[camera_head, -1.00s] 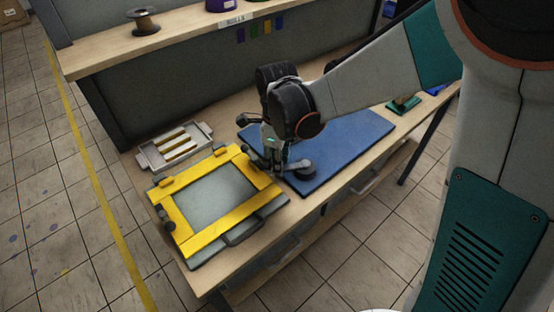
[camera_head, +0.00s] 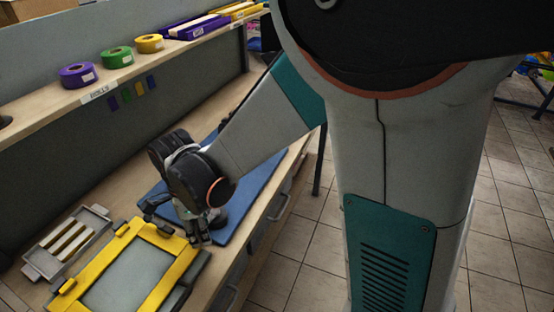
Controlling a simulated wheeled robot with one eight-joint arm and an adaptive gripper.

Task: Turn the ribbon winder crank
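My gripper (camera_head: 197,234) points down at the front edge of the workbench, between the yellow-framed press and the blue mat (camera_head: 240,208). Its fingers are small and dark, and I cannot tell whether they are open or shut or touch anything. A dark rounded part (camera_head: 219,219) shows beside the gripper at the mat's near end; I cannot tell whether it belongs to a winder. No ribbon winder crank can be made out clearly; my arm hides part of the bench.
The yellow-framed press (camera_head: 184,264) and a grey tray with pale bars (camera_head: 37,256) occupy the left bench. The shelf (camera_head: 38,114) above holds purple (camera_head: 77,76), green (camera_head: 117,57) and yellow (camera_head: 149,43) rolls. Tiled floor (camera_head: 296,262) is open at the bench front.

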